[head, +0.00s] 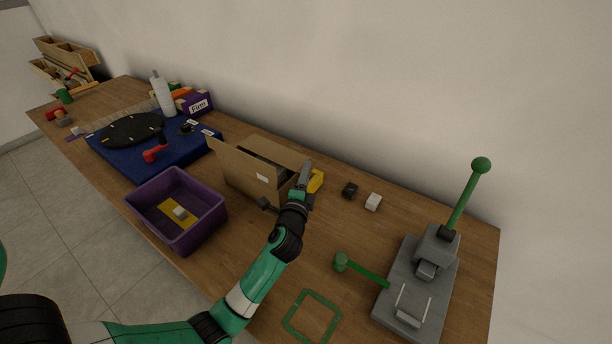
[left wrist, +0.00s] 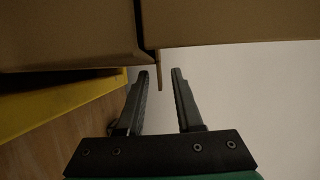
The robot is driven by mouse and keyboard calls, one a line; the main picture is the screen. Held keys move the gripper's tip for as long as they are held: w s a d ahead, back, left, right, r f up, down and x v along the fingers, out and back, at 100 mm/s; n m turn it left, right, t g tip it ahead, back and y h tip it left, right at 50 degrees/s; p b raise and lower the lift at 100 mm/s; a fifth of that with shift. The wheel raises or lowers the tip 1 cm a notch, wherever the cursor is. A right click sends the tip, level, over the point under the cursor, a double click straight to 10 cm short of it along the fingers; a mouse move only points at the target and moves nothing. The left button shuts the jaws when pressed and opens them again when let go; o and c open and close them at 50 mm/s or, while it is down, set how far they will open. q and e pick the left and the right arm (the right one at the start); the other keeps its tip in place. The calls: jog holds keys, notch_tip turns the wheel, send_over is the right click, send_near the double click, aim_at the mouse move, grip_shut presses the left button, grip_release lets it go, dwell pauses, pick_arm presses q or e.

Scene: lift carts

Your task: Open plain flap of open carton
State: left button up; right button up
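The brown open carton (head: 232,172) stands mid-table with a panel bearing a white label raised on its near side. I cannot tell which flap is the plain one. My left gripper (head: 306,168) is at the carton's right end, partly covering it. In the left wrist view the carton (left wrist: 70,35) fills the top. My left gripper's fingers (left wrist: 160,73) are apart, with a thin brown cardboard edge (left wrist: 159,78) reaching between the tips. Contact with either finger is not clear. My right gripper is not in view.
A yellow object (head: 317,181) is right beside the left gripper. A purple bin (head: 150,222) stands in front of the carton. A black block (head: 350,189) and a white block (head: 373,201) lie to the right. A grey press with a green lever (head: 466,197) stands at the right end.

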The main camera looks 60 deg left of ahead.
pick_arm(q)
grip_shut()
dwell(1.4)
